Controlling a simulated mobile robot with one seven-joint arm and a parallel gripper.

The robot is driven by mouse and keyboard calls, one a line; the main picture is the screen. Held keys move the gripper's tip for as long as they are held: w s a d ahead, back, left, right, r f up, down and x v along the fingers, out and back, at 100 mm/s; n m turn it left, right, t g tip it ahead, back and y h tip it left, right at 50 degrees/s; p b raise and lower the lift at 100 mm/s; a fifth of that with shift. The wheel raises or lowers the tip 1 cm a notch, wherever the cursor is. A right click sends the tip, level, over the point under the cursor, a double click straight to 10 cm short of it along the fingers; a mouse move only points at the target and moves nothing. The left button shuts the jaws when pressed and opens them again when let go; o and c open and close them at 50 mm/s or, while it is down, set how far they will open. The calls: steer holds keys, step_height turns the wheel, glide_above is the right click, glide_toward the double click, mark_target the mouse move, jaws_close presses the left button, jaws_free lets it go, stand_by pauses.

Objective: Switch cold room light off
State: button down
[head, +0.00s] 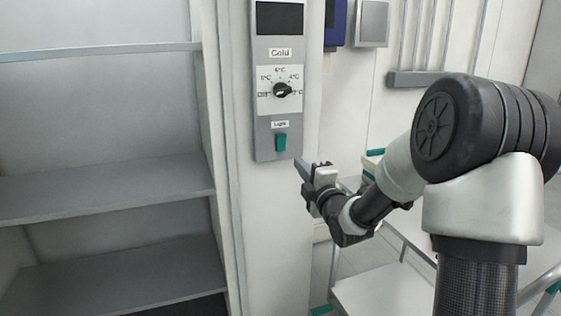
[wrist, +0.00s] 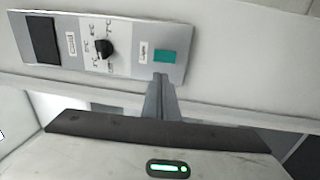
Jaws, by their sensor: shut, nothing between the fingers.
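The light switch (head: 281,142) is a small green rocker below the "Light" label, at the bottom of a grey control panel (head: 262,143) on a white post. It also shows in the wrist view (wrist: 165,57), right of the dial. My gripper (head: 299,163) is shut and empty, with its tips just below and to the right of the switch in the head view. In the wrist view the shut fingers (wrist: 160,80) point at the panel's edge near the switch. I cannot tell whether they touch the panel. The switch is unobstructed in both views.
A black temperature dial (head: 282,90) under the "Cold" label sits above the switch, with a dark display (head: 279,18) over it. Open grey shelves (head: 100,207) stand left. A white trolley (head: 385,292) stands behind my arm at right.

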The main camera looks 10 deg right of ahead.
mark_target(281, 139)
steer(key=shift+d+f+n, duration=0.15)
steer(key=shift+n, duration=0.15)
steer(key=shift+w, duration=0.15)
steer(key=x, duration=1.3)
steer(key=shift+w+r+b, duration=0.25)
steer(key=shift+w+b, duration=0.05)
steer(key=shift+b, duration=0.1)
